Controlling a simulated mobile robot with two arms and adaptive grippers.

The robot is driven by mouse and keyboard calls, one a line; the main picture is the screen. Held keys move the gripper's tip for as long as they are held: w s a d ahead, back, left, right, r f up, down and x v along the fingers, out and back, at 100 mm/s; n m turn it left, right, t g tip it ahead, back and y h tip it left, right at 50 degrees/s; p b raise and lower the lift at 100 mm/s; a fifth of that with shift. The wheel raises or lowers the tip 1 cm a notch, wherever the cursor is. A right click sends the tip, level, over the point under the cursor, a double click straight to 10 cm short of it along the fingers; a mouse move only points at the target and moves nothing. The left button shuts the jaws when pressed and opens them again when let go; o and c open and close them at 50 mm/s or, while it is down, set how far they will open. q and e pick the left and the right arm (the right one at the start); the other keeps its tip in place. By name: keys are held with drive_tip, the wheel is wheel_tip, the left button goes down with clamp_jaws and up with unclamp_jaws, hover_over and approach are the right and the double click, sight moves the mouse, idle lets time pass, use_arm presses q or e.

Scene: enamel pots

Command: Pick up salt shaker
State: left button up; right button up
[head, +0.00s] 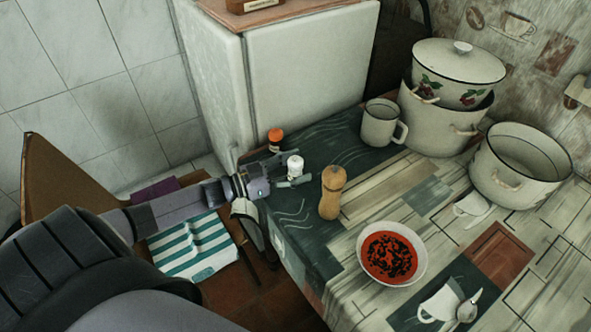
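A small white-topped shaker (295,164), which looks like the salt shaker, stands upright near the table's left edge. My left gripper (289,168) reaches in from the left, low over the table edge. Its fingers are apart, one on the far side of the white shaker and one on the near side, hiding its lower part. I cannot tell whether either finger touches it. A similar shaker with an orange top (275,136) stands just behind the gripper. My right gripper is not in view.
A bowl of red food (421,272), a mug (379,125) and enamel pots (520,165) occupy the table (390,195). A white fridge (310,75) stands behind; a striped cloth (190,247) lies lower left.

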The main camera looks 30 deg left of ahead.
use_arm(q)
drive_tip(key=c, duration=1.2)
drive_tip(key=shift+c, duration=0.2)
drive_tip(key=shift+r, duration=0.15)
